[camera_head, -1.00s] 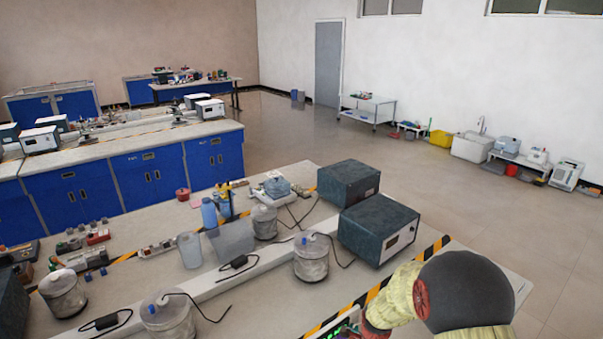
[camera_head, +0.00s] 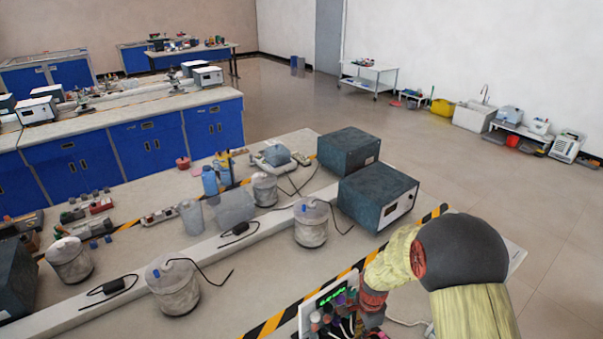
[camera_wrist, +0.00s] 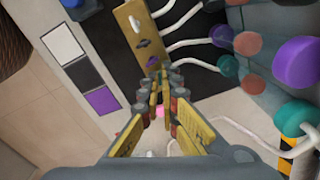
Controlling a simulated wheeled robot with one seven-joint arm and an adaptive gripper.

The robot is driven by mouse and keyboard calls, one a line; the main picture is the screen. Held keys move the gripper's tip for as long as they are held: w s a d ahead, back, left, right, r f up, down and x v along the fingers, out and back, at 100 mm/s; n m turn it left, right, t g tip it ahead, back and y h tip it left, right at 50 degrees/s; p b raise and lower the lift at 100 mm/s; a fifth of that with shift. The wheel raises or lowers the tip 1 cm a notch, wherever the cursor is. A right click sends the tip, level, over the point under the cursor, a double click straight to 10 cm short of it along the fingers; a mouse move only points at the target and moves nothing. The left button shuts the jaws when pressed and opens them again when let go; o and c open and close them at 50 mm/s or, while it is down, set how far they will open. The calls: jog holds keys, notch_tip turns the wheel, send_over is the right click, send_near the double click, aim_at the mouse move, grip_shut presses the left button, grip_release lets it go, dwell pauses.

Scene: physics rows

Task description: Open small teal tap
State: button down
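I cannot tell which is the small teal tap. My gripper's two fingers stand apart with a narrow gap at the tips and nothing seen held between them. The fingers are left of the teal knobs and apart from them. In the head view a cluster of coloured knobs (camera_head: 330,312) is partly hidden by my arm, and the gripper cannot be made out.
Purple (camera_wrist: 298,62) and salmon (camera_wrist: 247,43) knobs and curved white pipes (camera_wrist: 183,44) crowd around the teal ones. A yellow plate (camera_wrist: 140,32) with small levers lies ahead of the fingertips. Dark boxes (camera_head: 377,196) stand on the bench behind my arm.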

jog(key=shift+n, duration=1.8)
jog(key=c, duration=2.4)
grip_release()
jog(key=shift+r, duration=0.1)
jog(key=shift+r+p, duration=2.35)
jog(key=shift+r, duration=1.1)
